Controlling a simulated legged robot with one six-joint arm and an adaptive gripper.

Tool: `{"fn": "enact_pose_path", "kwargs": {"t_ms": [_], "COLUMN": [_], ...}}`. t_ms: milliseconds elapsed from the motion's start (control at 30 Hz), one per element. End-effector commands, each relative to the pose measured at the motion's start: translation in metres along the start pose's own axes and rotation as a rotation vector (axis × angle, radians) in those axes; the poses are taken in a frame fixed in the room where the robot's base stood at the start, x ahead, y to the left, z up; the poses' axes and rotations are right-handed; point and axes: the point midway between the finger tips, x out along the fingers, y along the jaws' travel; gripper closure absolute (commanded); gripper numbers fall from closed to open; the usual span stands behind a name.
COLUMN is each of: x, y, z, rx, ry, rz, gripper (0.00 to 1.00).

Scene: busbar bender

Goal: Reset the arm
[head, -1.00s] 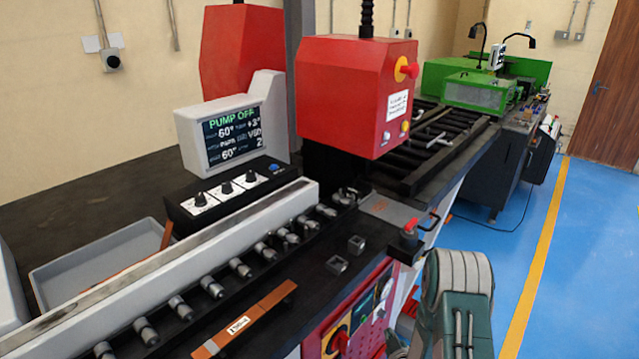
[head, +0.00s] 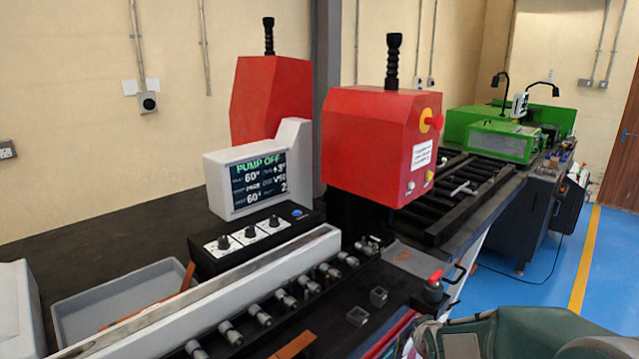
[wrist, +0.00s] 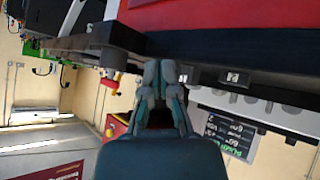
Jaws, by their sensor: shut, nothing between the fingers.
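My gripper (wrist: 160,78) shows in the wrist view with its fingers together and nothing between them. In the head view only a green and grey part of my arm shows at the lower right edge, and the gripper itself is out of that view. The busbar bender has a red press housing (head: 375,150) with a yellow and red stop button. Its screen (head: 258,180) reads PUMP OFF, and the screen also shows tilted in the wrist view (wrist: 232,138).
A row of grey rollers (head: 285,297) runs along the bench beside a white rail. A copper bar (head: 296,345) lies at the bottom edge. A grey tray (head: 85,305) stands at left. A green machine (head: 500,135) is at the back right. Blue floor is clear at right.

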Motion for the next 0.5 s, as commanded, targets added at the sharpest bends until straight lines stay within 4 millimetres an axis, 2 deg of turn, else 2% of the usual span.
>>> {"fn": "enact_pose_path", "kwargs": {"t_ms": [33,200,500], "x": [-0.019,-0.075,-0.174], "y": [-0.002,-0.009,-0.031], "z": [-0.005,-0.004,0.021], "rx": [0.014,0.073,0.177], "ry": [-0.011,-0.080,-0.203], "rz": [-0.002,-0.020,-0.064], "gripper": [1.00,1.00,1.00]}}
